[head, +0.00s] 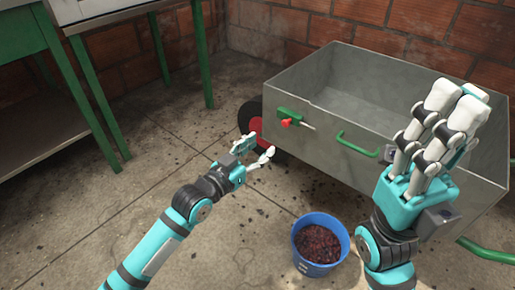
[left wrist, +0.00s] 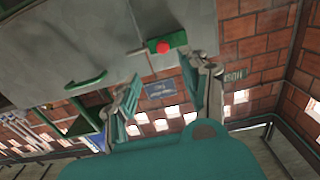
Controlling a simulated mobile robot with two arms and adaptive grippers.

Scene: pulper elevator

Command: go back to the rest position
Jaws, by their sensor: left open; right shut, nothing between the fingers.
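My left gripper (head: 258,150) is open and empty in the head view, in the air in front of the cart's left end. It also shows in the left wrist view (left wrist: 160,85), with its two fingers apart and nothing between them. My right gripper (head: 455,100) is shut and empty at the right of the head view, pointing up. It is in front of the cart's side and hides part of it.
A grey metal cart (head: 350,160) stands behind my grippers, with a green handle (head: 357,145) and a red-knobbed latch (head: 290,122). A blue bucket (head: 320,243) of dark red cherries stands on the floor between my arms. A green-legged table (head: 85,85) is at left.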

